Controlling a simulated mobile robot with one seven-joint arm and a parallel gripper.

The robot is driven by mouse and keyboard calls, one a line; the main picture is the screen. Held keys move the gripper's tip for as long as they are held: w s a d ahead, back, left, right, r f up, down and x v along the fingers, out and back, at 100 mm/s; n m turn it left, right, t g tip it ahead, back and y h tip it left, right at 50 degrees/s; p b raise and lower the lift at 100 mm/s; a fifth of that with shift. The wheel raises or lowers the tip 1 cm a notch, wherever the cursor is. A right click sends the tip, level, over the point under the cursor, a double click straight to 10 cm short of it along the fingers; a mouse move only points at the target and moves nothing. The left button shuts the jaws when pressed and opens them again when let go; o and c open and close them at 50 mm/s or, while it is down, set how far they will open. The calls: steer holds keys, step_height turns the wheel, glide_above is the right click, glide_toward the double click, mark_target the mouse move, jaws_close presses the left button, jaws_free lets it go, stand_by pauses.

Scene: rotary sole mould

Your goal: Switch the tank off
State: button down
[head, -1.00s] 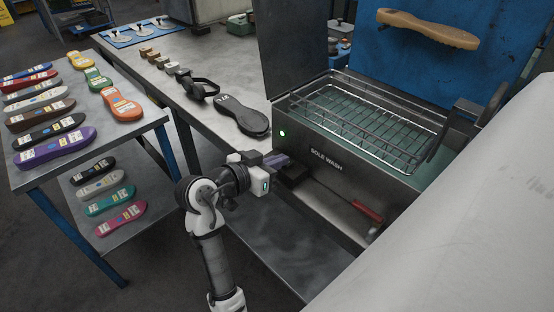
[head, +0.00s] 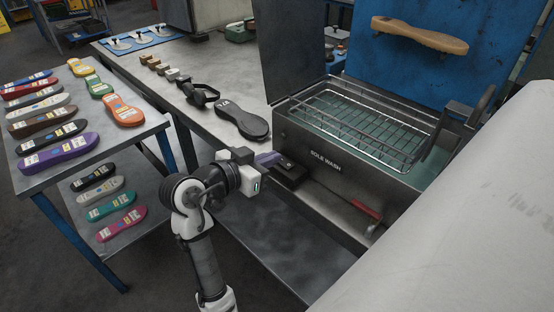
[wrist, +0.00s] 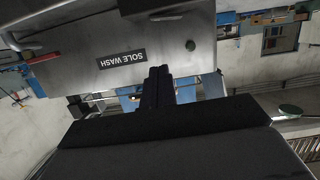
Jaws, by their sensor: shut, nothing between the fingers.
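The tank (head: 345,181) is a dark metal box lettered SOLE WASH, with its lid (head: 290,45) standing open and a wire basket (head: 370,125) in its top. No green light shows on its front. In the wrist view the tank front (wrist: 120,50) appears upside down, with a small dark round button or lamp (wrist: 190,45) that is unlit.
A black sole (head: 242,120) lies on the bench left of the tank. A side table (head: 150,118) holds several coloured soles. A pale surface (head: 470,230) fills the lower right.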

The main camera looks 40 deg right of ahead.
steer(key=v, duration=0.6)
steer(key=shift+f+b, duration=0.1)
steer(key=shift+b, duration=0.3)
